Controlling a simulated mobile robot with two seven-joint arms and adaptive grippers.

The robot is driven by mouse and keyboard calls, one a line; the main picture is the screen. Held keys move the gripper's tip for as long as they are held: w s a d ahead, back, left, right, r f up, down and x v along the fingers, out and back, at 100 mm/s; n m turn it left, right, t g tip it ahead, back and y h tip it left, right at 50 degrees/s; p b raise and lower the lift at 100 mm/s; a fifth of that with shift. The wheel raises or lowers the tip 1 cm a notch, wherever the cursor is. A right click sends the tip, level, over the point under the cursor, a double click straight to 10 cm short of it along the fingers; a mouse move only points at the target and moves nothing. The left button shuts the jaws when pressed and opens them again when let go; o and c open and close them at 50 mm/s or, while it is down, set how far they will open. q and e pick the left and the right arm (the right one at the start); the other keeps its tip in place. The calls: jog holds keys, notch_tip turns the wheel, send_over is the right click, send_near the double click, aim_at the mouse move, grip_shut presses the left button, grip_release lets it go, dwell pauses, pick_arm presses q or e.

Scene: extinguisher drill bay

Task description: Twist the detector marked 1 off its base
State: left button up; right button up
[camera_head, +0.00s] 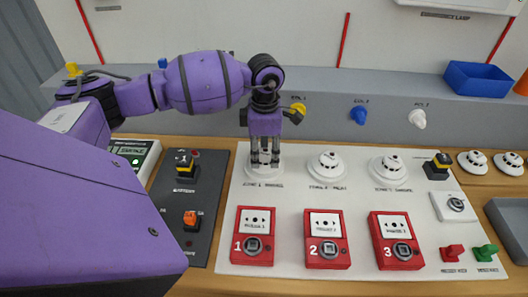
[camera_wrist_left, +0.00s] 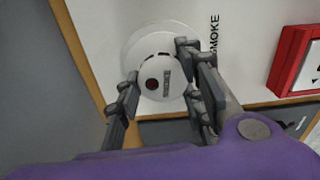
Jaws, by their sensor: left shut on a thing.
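The leftmost detector, white and round, sits on its base on the white panel, its label partly legible as zone 1. In the left wrist view the detector (camera_wrist_left: 152,68) has a dark red spot and a small label on its face. Its wider white base (camera_wrist_left: 132,50) shows behind it. My left gripper (camera_head: 265,160) points down at this detector and hides much of it in the head view. In the left wrist view its fingers (camera_wrist_left: 160,80) stand on both sides of the detector, shut on its rim. My right gripper is out of view.
Two more detectors (camera_head: 327,166) (camera_head: 389,167) stand to the right on the panel (camera_head: 290,200). Red call points (camera_head: 254,236) numbered 1 to 3 line the front. A dark switch plate (camera_head: 183,225) lies left. Spare detectors (camera_head: 473,161) and a blue bin (camera_head: 478,76) are at right.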

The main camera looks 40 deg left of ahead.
pick_arm(q)
jog(key=shift+a+f+n, duration=0.2)
jog(key=shift+f+n, duration=0.05)
jog(key=shift+n, duration=0.35)
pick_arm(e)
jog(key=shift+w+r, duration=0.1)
pick_arm(q)
jog(key=shift+w+n+p, duration=0.1)
jog(key=shift+n+p, duration=0.2)
jog(key=shift+n, duration=0.3)
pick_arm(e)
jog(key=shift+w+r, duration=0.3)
pick_arm(q)
jog(key=shift+r, duration=0.15)
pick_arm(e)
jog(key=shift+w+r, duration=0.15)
pick_arm(q)
jog(key=shift+w+a+r, duration=0.1)
jog(key=shift+w+r, duration=0.2)
jog(key=shift+r, duration=0.3)
jog(key=shift+r+p, duration=0.4)
jog(key=shift+r, duration=0.15)
jog(key=shift+c, duration=0.5)
jog(key=shift+r, duration=0.5)
jog(key=shift+r+p, duration=0.25)
jog(key=shift+p, duration=0.05)
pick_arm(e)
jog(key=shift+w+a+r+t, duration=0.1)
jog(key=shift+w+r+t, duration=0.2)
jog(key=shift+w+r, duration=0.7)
